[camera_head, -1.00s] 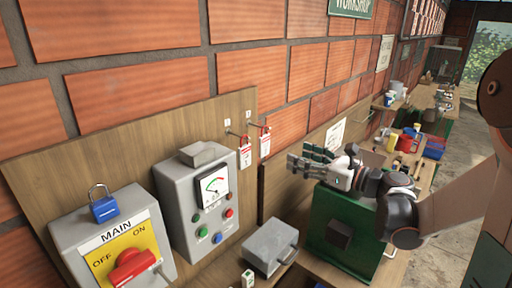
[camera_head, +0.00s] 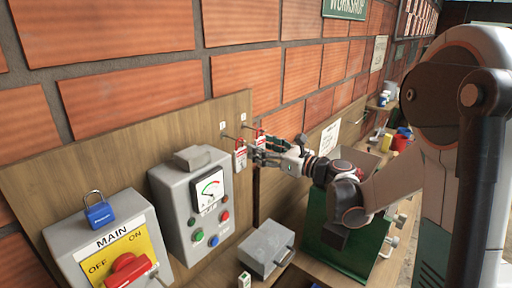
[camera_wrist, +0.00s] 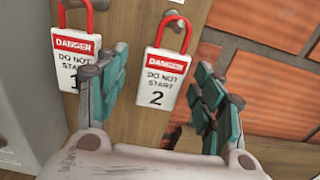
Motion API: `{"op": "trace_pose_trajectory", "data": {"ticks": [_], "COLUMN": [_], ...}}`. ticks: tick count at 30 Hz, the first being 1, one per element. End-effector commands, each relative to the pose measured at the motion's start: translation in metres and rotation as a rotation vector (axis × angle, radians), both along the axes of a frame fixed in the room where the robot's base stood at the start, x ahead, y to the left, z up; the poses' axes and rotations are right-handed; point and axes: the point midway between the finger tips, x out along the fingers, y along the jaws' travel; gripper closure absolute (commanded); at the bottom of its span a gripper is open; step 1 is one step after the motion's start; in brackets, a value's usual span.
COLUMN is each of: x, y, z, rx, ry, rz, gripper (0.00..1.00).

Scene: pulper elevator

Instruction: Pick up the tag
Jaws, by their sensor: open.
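Two red-and-white danger tags hang from hooks on the wooden board. In the wrist view, tag 1 (camera_wrist: 78,70) is at the left, partly behind my left finger, and tag 2 (camera_wrist: 163,78) is in the middle. My gripper (camera_wrist: 165,95) is open, with its teal-padded fingers spread on either side of tag 2. No finger visibly touches tag 2. In the head view, tag 1 (camera_head: 240,158) shows left of my gripper (camera_head: 262,152), whose fingertips are in front of the board by tag 2 (camera_head: 260,138), which they partly cover.
The grey main switch box with a blue padlock (camera_head: 99,212) is at the lower left. A grey meter box (camera_head: 182,215) stands close left of the tags. A grey metal case (camera_head: 267,248) lies below, beside a green machine (camera_head: 335,240). The brick wall is behind.

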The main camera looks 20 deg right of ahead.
Motion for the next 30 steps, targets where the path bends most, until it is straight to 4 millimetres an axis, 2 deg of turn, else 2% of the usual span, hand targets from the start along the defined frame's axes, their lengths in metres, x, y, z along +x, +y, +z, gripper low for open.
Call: {"op": "trace_pose_trajectory", "data": {"ticks": [3, 11, 16, 17, 30], "x": [0.0129, 0.0153, 0.0153, 0.0153, 0.0151], "y": [0.0091, 0.0103, 0.0103, 0.0103, 0.0101], "z": [0.0006, 0.0002, 0.0002, 0.0003, 0.0043], "rx": [0.000, 0.000, 0.000, 0.000, 0.000], "ry": [0.000, 0.000, 0.000, 0.000, 0.000], "rz": [0.001, -0.001, -0.001, -0.001, -0.001], "gripper": [0.38, 0.41, 0.79, 0.81, 0.81]}}
